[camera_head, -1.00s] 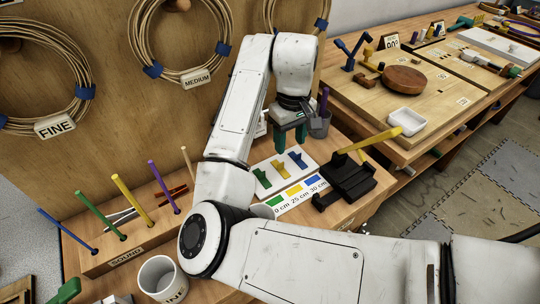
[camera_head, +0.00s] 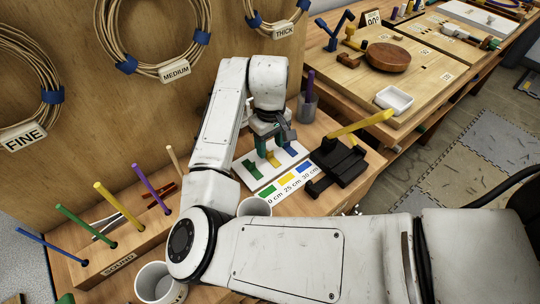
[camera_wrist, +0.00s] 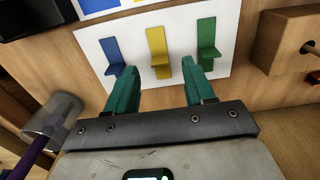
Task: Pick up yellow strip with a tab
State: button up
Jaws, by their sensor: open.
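The yellow strip with a tab (camera_wrist: 157,50) stands out from a white board (camera_wrist: 233,30), between a blue tabbed strip (camera_wrist: 113,56) and a green tabbed strip (camera_wrist: 208,48). In the head view the yellow strip (camera_head: 273,159) is partly hidden by my gripper, with the green strip (camera_head: 254,168) to its left. My gripper (camera_wrist: 162,85) is open, its two teal fingers apart and empty. The fingertips point toward the board, with the yellow strip's tab between them in the picture; I cannot tell the remaining distance.
A black block tool with a yellow handle (camera_head: 338,165) stands right of the board. A grey cup with a purple stick (camera_head: 307,107) is behind. A wooden block (camera_wrist: 286,42) lies beside the board. Upright coloured rods (camera_head: 120,211) stand at left.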

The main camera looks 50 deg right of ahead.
aim_at(270, 155)
jog(key=shift+f, duration=1.15)
grip_shut()
